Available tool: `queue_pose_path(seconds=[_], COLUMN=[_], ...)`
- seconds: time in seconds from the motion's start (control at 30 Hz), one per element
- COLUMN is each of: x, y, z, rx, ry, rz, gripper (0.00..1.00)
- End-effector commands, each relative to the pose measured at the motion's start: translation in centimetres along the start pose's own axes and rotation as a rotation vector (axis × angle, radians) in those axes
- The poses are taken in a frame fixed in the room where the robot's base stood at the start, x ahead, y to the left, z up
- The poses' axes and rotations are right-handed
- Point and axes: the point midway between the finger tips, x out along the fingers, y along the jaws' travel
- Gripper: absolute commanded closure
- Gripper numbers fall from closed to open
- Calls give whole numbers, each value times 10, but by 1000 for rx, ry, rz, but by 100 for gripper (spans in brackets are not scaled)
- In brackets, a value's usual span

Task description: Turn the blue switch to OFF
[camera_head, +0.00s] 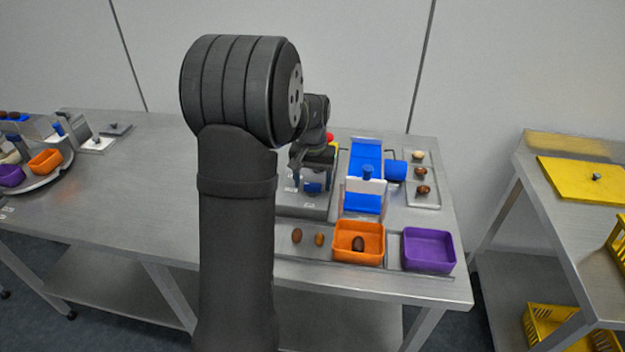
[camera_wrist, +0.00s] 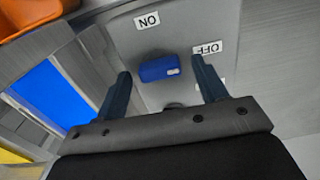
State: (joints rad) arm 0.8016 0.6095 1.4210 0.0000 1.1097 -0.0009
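The blue switch (camera_wrist: 160,68) sits on a grey panel (camera_wrist: 190,20) in the wrist view, with a white mark at its right end. The ON label (camera_wrist: 147,21) is above it and the OFF label (camera_wrist: 207,48) is to its right. The white mark faces right, toward the OFF side. My gripper (camera_wrist: 161,69) is open, one finger on each side of the switch, with gaps visible. In the head view the switch (camera_head: 312,187) shows small under my gripper, on a grey box (camera_head: 302,206); my arm hides part of this.
A blue chute (camera_head: 365,160) stands right of the box. An orange bin (camera_head: 358,232) holding a date and an empty purple bin (camera_head: 428,238) stand at the table's front. Dates lie on a tray (camera_head: 410,195) at right. A red button (camera_head: 330,137) is behind my gripper.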

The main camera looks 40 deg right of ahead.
Motion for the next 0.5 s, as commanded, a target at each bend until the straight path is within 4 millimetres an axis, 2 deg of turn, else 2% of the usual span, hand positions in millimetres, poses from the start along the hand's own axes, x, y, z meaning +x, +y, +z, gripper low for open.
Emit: queue_pose_path(seconds=[0.17, 0.27, 0.5], x=[-3, -13, -67], y=[0, 0, 0], z=[0, 0, -1], rx=[0, 0, 0], ry=[0, 2, 5], rz=[0, 0, 0], gripper=[35, 35, 35])
